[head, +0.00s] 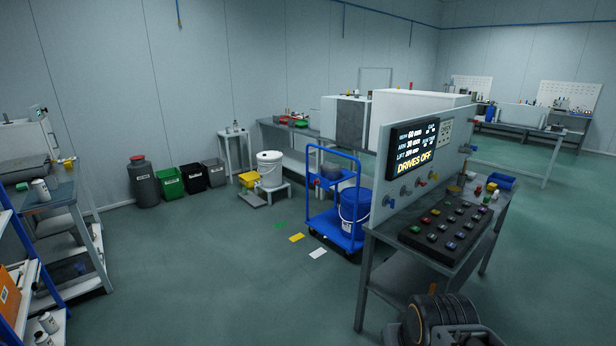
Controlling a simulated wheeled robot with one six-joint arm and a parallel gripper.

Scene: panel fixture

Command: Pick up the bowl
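I cannot clearly make out a bowl in the head view. A small red rounded item (282,119) and a green-and-red one (302,123) lie on the far grey bench, too small to identify. A dark container (331,172) sits on the upper shelf of the blue cart; its shape is unclear. A dark part of my arm shows at the bottom right edge, beside the panel table. My gripper's fingers do not show.
The panel table (400,238) with its button box (447,228) and screen (412,150) stands close at right. The blue cart (343,235) stands behind it. Bins (169,183) line the back wall. Shelving (88,248) is at left. The middle floor (200,265) is clear.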

